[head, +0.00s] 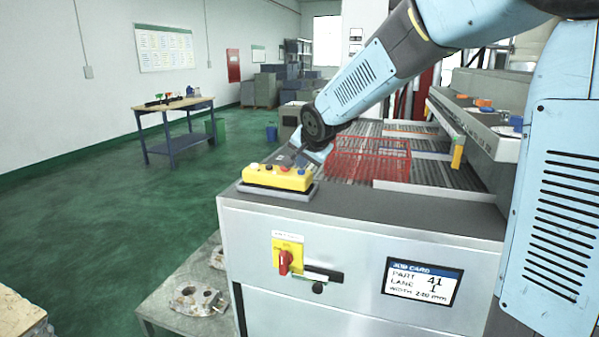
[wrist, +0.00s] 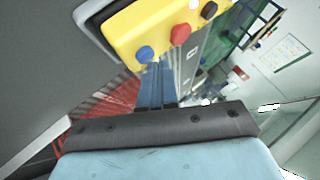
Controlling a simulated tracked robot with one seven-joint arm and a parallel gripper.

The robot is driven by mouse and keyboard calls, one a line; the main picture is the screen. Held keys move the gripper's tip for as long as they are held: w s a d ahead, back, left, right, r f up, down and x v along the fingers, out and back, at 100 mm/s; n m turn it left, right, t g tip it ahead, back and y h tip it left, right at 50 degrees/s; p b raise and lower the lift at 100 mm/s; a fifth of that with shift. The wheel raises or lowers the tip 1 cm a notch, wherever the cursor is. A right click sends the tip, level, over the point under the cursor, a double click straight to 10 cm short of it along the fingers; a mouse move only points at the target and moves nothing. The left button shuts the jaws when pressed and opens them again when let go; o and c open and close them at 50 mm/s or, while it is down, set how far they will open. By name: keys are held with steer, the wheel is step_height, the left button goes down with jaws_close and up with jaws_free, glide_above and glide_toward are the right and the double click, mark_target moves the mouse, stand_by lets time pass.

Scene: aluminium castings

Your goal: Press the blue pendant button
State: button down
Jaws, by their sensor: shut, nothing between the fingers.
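The yellow pendant (head: 270,179) lies on a grey holder on top of the metal cabinet, at its left end. In the wrist view the pendant (wrist: 130,30) carries a blue button (wrist: 145,53) at its near end, then a red button (wrist: 180,34), a white one and a black one (wrist: 209,10). My gripper (wrist: 153,68) is shut and empty. Its fingertips appear right beside the blue button in the wrist view; I cannot tell whether they touch it. In the head view my gripper (head: 292,158) reaches down over the pendant's right end.
A red mesh basket (head: 368,160) stands on the slatted conveyor behind the pendant. The cabinet front has a red rotary switch (head: 284,262) on a yellow plate and a job card screen (head: 423,281). Castings (head: 198,300) lie on a low table at the left.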

mark_target(303, 172)
steer(key=shift+f, duration=0.4)
stand_by(0.4)
steer(key=shift+r, duration=0.9)
steer(key=shift+r, duration=0.1)
steer(key=shift+r, duration=2.4)
